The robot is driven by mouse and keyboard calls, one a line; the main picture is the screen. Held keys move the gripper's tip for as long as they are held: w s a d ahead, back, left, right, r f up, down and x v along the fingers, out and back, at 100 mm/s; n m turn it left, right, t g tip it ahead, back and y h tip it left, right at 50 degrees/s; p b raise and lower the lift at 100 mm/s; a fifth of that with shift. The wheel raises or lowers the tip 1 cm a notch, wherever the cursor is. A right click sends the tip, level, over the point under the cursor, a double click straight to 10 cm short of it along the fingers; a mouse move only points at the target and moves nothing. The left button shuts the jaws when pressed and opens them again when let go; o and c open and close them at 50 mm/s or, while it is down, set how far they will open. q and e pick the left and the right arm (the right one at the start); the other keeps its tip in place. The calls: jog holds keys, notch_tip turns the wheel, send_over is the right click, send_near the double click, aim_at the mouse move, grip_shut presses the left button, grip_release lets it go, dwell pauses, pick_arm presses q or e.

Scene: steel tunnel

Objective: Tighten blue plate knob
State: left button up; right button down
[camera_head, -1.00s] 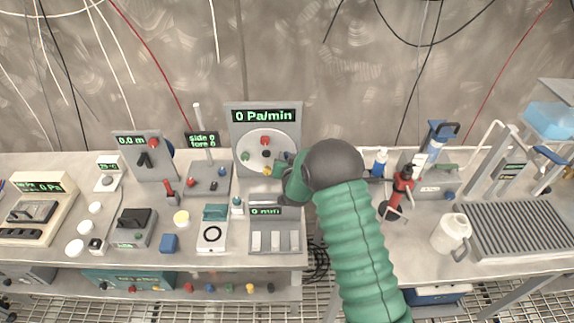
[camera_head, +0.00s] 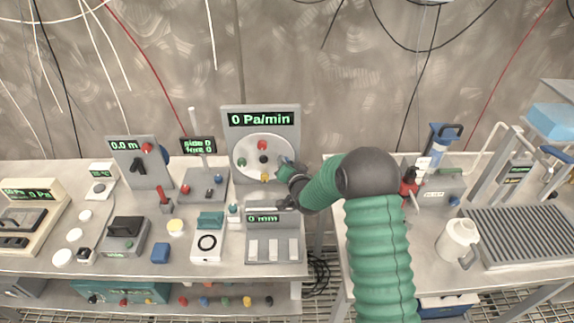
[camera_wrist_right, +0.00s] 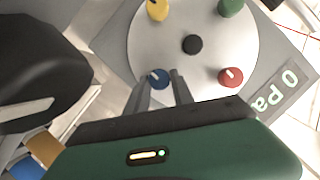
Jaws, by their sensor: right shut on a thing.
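The round white plate (camera_head: 247,149) is mounted on an upright grey panel (camera_head: 291,128). It carries red (camera_head: 261,145), black (camera_head: 262,159), green (camera_head: 242,162) and yellow (camera_head: 265,177) knobs. The blue knob is hidden behind my right gripper (camera_head: 285,165) in the head view. In the right wrist view the blue knob (camera_wrist_right: 159,79) has a pale mark on top and sits at the plate's edge, between the two fingers of my right gripper (camera_wrist_right: 163,84). The right gripper is shut on it. My left gripper is not in view.
The panel display (camera_head: 261,119) reads "0 Pa/min". A grey box with a "0 mm" display (camera_head: 273,240) stands below the panel. A white post (camera_head: 195,150) and a lever box (camera_head: 205,185) stand left. A white jug (camera_head: 456,240) stands on the right table beyond a gap.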

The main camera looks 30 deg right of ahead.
jog(key=shift+s+a+f, duration=0.15)
jog(key=shift+a+f, duration=0.05)
jog(key=shift+f, duration=0.2)
jog(key=c, duration=1.5)
grip_release()
jog(key=shift+c, duration=0.2)
jog(key=o, duration=0.4)
jog(key=shift+w+d, duration=0.1)
jog(key=shift+w, duration=0.15)
jog(key=shift+o, duration=0.2)
jog(key=shift+d+r, duration=0.1)
jog(key=shift+r, duration=0.05)
jog(key=v, duration=1.6)
jog(key=shift+s, duration=0.35)
